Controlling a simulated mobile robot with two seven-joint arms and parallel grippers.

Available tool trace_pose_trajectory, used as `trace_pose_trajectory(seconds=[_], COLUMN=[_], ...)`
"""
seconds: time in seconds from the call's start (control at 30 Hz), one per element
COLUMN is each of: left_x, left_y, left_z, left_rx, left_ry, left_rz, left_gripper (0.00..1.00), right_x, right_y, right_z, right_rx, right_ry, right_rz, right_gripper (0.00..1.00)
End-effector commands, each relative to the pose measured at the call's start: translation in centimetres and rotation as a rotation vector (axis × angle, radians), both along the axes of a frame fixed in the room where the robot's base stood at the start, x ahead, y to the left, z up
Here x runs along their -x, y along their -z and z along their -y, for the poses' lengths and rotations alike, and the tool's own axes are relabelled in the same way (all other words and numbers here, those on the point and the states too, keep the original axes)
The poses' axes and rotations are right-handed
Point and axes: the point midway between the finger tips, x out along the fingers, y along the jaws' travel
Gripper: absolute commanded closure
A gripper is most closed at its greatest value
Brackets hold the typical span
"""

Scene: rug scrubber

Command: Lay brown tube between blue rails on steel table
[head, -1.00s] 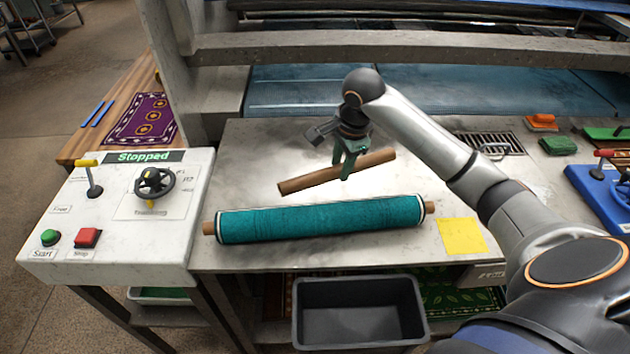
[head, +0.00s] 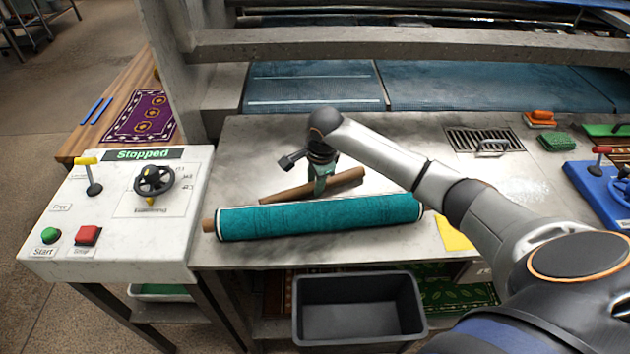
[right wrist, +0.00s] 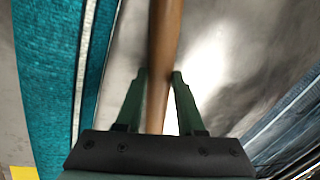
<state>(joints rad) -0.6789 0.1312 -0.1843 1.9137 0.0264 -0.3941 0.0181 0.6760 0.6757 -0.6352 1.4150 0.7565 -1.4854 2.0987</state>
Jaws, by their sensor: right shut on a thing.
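The brown tube (head: 346,180) is close behind the teal rolled rug, over the grey steel table (head: 225,165). My right gripper (head: 320,192) points down and is shut on the brown tube near its middle. In the right wrist view the tube (right wrist: 165,45) runs between the two green fingers (right wrist: 158,78). I cannot tell whether the tube touches the table. Two thin blue rails (head: 97,112) lie on the wooden table at the left, beside a purple rug; I see none on the steel table. My left gripper is out of view.
The teal rolled rug (head: 320,216) lies across the steel table's front. A control panel (head: 120,215) stands left, and a black bin (head: 358,305) is below the front edge. A yellow sheet (head: 452,236), drain grate (head: 483,141) and brushes (head: 556,142) are to the right.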

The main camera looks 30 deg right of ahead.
Motion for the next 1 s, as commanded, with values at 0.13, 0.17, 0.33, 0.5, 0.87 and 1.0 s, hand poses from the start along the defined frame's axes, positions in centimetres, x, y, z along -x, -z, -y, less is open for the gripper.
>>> trace_pose_trajectory(seconds=[0.13,0.17,0.33,0.5,0.87,1.0], left_x=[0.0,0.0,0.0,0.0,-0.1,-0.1], left_y=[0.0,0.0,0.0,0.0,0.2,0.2], left_z=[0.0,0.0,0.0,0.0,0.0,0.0], left_rx=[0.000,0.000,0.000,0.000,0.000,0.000], left_ry=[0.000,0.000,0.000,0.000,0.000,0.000], left_rz=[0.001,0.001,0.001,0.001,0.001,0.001], left_gripper=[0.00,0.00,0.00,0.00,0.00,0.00], right_x=[0.0,0.0,0.0,0.0,0.4,1.1], right_y=[0.3,0.3,0.2,0.2,-2.0,-5.0], right_z=[0.0,0.0,0.0,0.0,-0.1,-0.2], right_rx=[-0.001,0.000,0.000,0.000,-0.001,-0.001], right_ry=[0.000,0.000,0.000,0.000,0.000,-0.001], right_rz=[0.000,0.000,0.000,0.000,0.004,0.005], right_gripper=[1.00,0.59,0.40,0.32,0.32,0.32])
